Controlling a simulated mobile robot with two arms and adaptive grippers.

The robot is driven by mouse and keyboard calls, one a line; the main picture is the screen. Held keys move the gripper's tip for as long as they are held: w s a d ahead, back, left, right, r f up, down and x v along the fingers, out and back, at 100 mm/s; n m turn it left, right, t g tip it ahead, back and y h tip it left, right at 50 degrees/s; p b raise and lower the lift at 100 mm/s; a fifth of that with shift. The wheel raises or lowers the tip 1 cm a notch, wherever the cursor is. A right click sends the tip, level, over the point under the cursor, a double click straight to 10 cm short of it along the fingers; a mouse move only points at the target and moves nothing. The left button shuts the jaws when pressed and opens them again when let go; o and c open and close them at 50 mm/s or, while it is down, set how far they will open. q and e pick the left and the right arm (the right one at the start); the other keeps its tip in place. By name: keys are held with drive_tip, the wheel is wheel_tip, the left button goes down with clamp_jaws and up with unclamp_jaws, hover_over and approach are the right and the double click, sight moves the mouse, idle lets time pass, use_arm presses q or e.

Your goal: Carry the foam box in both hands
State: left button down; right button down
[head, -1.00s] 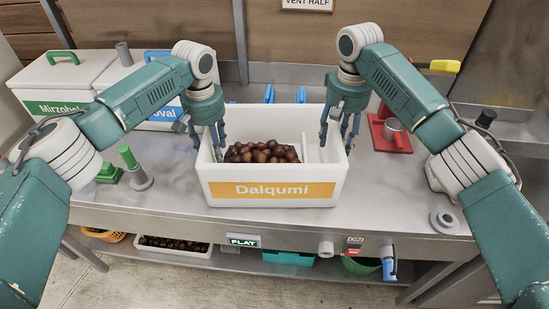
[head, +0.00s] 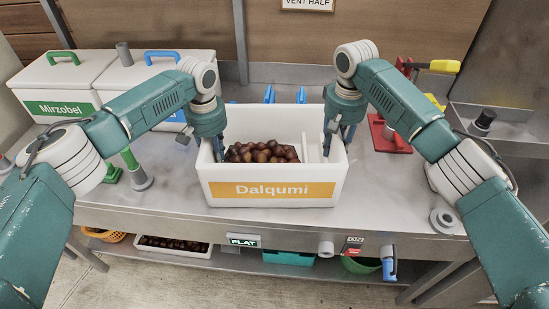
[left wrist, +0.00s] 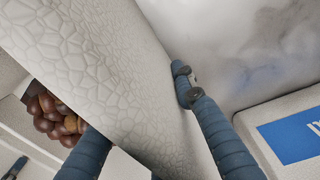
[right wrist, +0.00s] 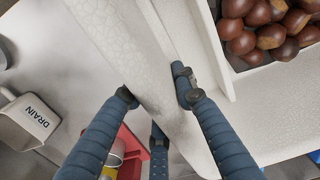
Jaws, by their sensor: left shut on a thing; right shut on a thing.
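The white foam box (head: 215,198) with an orange "Dalqumi" label stands open on the metal bench, with brown chestnuts (head: 262,153) inside and a narrow empty section at its right. My left gripper (head: 216,150) is shut on the box's left wall, which also shows between its fingers in the left wrist view (left wrist: 120,70). My right gripper (head: 336,148) is shut on the right wall, which crosses the right wrist view (right wrist: 130,50) with fingers on both sides. The box appears level and resting on the bench; its underside is hidden.
Two lidded white boxes, one labelled "Mirzobel" (head: 50,90), stand at the back left. A green-handled tool (head: 130,160) is left of the box. A red stand (head: 390,135) is at the right.

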sight(340, 131)
use_arm(q)
drive_tip(key=shift+w+r, duration=0.15)
drive_tip(key=shift+r, duration=0.05)
use_arm(e)
drive_tip(key=shift+w+r, duration=0.15)
drive_tip(key=shift+r, duration=0.05)
